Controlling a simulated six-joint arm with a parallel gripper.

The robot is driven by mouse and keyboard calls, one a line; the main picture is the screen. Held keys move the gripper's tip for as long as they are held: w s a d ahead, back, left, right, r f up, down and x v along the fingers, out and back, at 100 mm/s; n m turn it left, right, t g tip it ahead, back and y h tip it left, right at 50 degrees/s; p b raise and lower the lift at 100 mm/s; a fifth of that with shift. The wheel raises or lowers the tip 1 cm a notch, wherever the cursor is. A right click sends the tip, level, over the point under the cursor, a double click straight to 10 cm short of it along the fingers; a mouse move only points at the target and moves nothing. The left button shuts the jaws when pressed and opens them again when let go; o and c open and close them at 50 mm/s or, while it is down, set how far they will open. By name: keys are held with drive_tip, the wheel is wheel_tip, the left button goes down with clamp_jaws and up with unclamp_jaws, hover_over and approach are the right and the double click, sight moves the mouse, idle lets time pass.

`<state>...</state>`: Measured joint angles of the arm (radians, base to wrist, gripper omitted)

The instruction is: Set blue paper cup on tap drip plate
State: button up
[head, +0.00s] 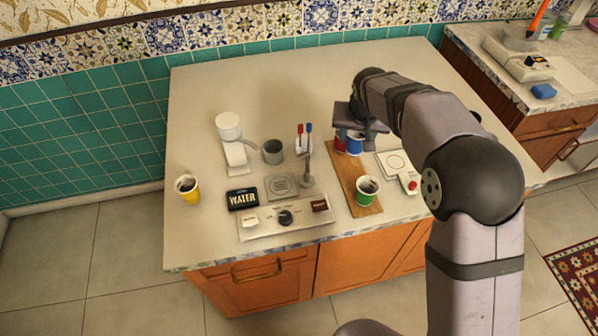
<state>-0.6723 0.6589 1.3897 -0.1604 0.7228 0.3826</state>
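The blue paper cup (355,145) stands at the back of a wooden board, right beside a red cup (340,143). My gripper (357,127) is over the blue and red cups, with its grey parts covering their upper portions. Its fingertips are not clear, so I cannot tell whether it is open or touches the blue cup. The tap (306,160) has a red and a blue lever on top. The square drip plate (281,186) with round markings lies at the tap's left foot, with nothing on it.
A green cup (367,188) stands at the board's (364,208) front, a yellow cup (188,189) at far left. A grey canister (273,152) and white dispenser (231,138) stand behind the plate; a control panel (262,221) and WATER sign (242,199) lie in front.

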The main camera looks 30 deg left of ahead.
drive_tip(key=s+a+r+b, duration=0.2)
drive_tip(key=s+a+b, duration=0.35)
drive_tip(key=s, duration=0.45)
drive_tip(key=b, duration=0.1)
approach(282, 177)
drive_tip(key=f, duration=0.1)
drive_tip(key=s+f, duration=0.1)
drive_tip(key=d+f, duration=0.1)
drive_tip(key=f, duration=0.1)
drive_tip(key=shift+s, duration=0.35)
drive_tip(key=shift+w+a, duration=0.2)
drive_tip(key=shift+w, duration=0.1)
drive_tip(key=shift+w+p, duration=0.1)
drive_tip(key=shift+p, duration=0.2)
drive_tip(key=w, duration=0.1)
drive_tip(key=w+a+p, duration=0.1)
drive_tip(key=shift+w+r, duration=0.1)
drive_tip(key=shift+w, duration=0.15)
drive_tip(key=shift+w+a+p, duration=0.15)
drive_tip(key=shift+w+p, duration=0.15)
drive_tip(key=shift+p, duration=0.05)
drive_tip(key=shift+s+f, duration=0.1)
drive_tip(key=shift+f, duration=0.6)
drive_tip(key=shift+f, duration=0.15)
